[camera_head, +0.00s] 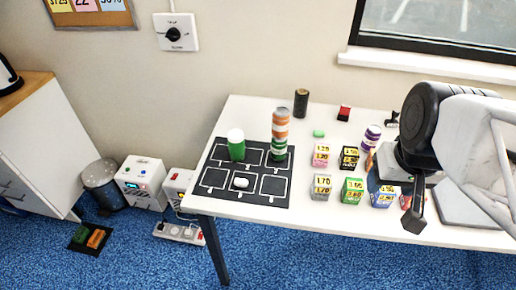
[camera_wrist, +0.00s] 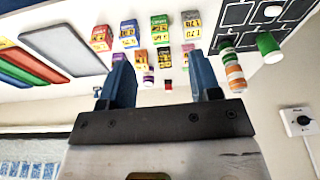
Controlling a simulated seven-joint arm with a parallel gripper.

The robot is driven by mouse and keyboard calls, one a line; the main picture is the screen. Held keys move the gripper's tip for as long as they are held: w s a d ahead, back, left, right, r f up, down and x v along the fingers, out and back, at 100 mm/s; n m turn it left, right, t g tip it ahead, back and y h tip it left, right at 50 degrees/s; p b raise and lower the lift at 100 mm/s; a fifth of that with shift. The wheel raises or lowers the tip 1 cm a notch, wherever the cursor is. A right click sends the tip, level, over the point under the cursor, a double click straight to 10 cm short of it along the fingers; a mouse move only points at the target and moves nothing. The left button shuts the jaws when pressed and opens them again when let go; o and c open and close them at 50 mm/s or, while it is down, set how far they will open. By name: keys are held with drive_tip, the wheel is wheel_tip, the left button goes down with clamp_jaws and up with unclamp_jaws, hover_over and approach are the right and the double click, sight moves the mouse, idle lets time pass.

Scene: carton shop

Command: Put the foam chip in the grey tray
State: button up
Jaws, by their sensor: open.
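The foam chip (camera_head: 240,183) is a small white rounded piece lying on the black mat, in the front middle cell; the wrist view shows it (camera_wrist: 272,11) at the top right. The grey tray (camera_head: 462,208) is a flat grey rectangle at the right of the table, partly hidden by my arm. In the wrist view the tray (camera_wrist: 65,48) is at the upper left. My gripper (camera_wrist: 162,82) is open with nothing between its blue fingers. In the head view my gripper (camera_head: 394,200) is over the right part of the table, near the small boxes and left of the tray.
The black mat (camera_head: 215,190) also bears a green cylinder with white top (camera_head: 236,147) and a tall striped stack (camera_head: 279,135). Several small price-marked boxes (camera_head: 353,190) stand between mat and tray. A dark cylinder (camera_head: 301,103) and purple-banded cylinder (camera_head: 372,136) stand farther back.

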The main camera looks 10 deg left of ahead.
drive_tip(key=w+a+f+n+g+y, duration=0.1)
drive_tip(key=w+a+f+n, duration=0.25)
drive_tip(key=w+a, duration=0.3)
drive_tip(key=w+a+f+n+y, duration=0.2)
drive_tip(key=w+a+f+n, duration=0.1)
drive_tip(key=w+a+n, duration=0.3)
drive_tip(key=n+g+y, duration=0.1)
drive_tip(key=n, duration=0.7)
approach(241, 180)
drive_tip(key=shift+w+a+f+m, duration=0.25)
drive_tip(key=shift+a+f, duration=0.1)
drive_tip(key=shift+f, duration=0.25)
drive_tip(key=shift+s, duration=0.1)
drive_tip(key=shift+x, duration=1.3)
drive_tip(key=shift+f, duration=0.1)
drive_tip(key=shift+x, duration=2.5)
drive_tip(key=shift+s, duration=0.2)
drive_tip(key=c, duration=1.1)
